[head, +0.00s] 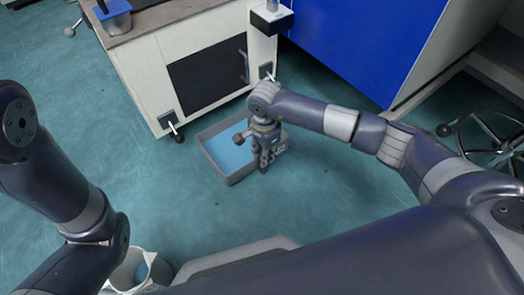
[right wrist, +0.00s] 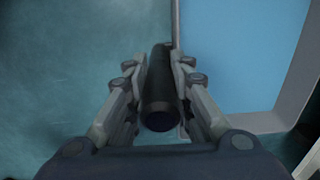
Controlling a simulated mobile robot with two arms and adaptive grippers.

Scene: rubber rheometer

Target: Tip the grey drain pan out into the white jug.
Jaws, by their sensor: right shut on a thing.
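The grey drain pan (head: 241,177) sits on the floor in front of the white cabinet, with a flat light-blue surface inside. Its grey rim (right wrist: 258,123) is on the right in the right wrist view. My right gripper (head: 264,163) points down at the pan's right side. In the right wrist view its fingers (right wrist: 160,95) are shut on a dark round bar (right wrist: 158,90) beside the pan's wall, seemingly the pan's handle. The white jug (head: 158,272) stands at the lower left, partly hidden by my left arm, with some blue inside.
The white cabinet (head: 140,70) with a dark panel and caster feet stands behind the pan. A blue panel (head: 350,40) is at the upper right. A wheeled chair base (head: 490,140) is at the far right. The floor between pan and jug is clear.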

